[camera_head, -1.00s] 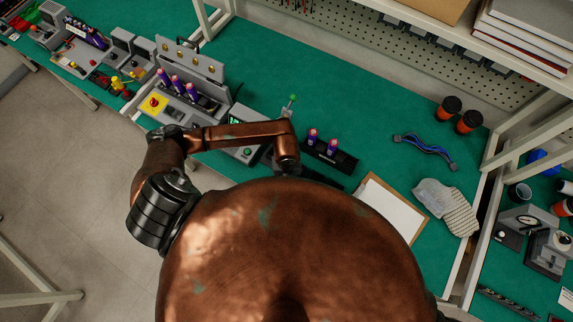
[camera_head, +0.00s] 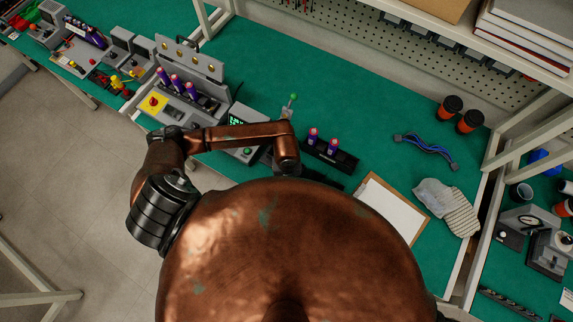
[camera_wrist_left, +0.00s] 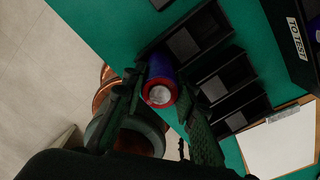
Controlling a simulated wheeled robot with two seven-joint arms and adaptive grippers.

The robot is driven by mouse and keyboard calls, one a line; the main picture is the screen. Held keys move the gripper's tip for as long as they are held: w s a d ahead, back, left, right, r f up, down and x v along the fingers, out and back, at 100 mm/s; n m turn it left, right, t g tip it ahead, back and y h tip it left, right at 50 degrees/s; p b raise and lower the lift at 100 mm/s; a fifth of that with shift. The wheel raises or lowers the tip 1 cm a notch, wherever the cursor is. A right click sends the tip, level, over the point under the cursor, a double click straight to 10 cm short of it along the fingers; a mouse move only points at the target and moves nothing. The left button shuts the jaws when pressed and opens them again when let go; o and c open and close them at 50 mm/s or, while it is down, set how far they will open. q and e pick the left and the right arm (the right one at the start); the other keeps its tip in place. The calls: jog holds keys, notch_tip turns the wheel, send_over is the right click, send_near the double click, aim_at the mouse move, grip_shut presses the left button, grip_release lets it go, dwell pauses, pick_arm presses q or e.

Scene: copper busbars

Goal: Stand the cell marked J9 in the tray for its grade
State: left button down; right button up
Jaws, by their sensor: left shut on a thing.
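My left gripper (camera_wrist_left: 164,106) is shut on a blue-purple cell (camera_wrist_left: 161,72) with a red ring and a pale round end, which faces the wrist camera. No mark is readable on the cell. Beside and beyond it, black trays with open compartments (camera_wrist_left: 226,76) lie on the green bench; their grade labels are not visible. I cannot tell whether the cell touches a tray. In the head view my arm hides the left gripper and the held cell. Two more cells (camera_head: 312,138) stand in a black tray (camera_head: 343,160), labelled TO TEST in the wrist view (camera_wrist_left: 297,38).
A grey fixture (camera_head: 190,60) holding several cells stands to the left, next to a small tester with a green display (camera_head: 237,118) and a green-knobbed lever (camera_head: 292,98). A clipboard (camera_head: 392,215), glove (camera_head: 458,212), blue cable (camera_head: 425,148) and cups (camera_head: 469,121) lie right. The bench behind is clear.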

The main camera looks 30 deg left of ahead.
pick_arm(q)
jog(key=shift+f, duration=0.2)
jog(key=c, duration=1.5)
grip_release()
jog(key=shift+o, duration=0.2)
notch_tip(320, 180, up, 6)
jog(key=p, duration=0.4)
jog(key=shift+r+p, duration=0.1)
jog(key=shift+p, duration=0.25)
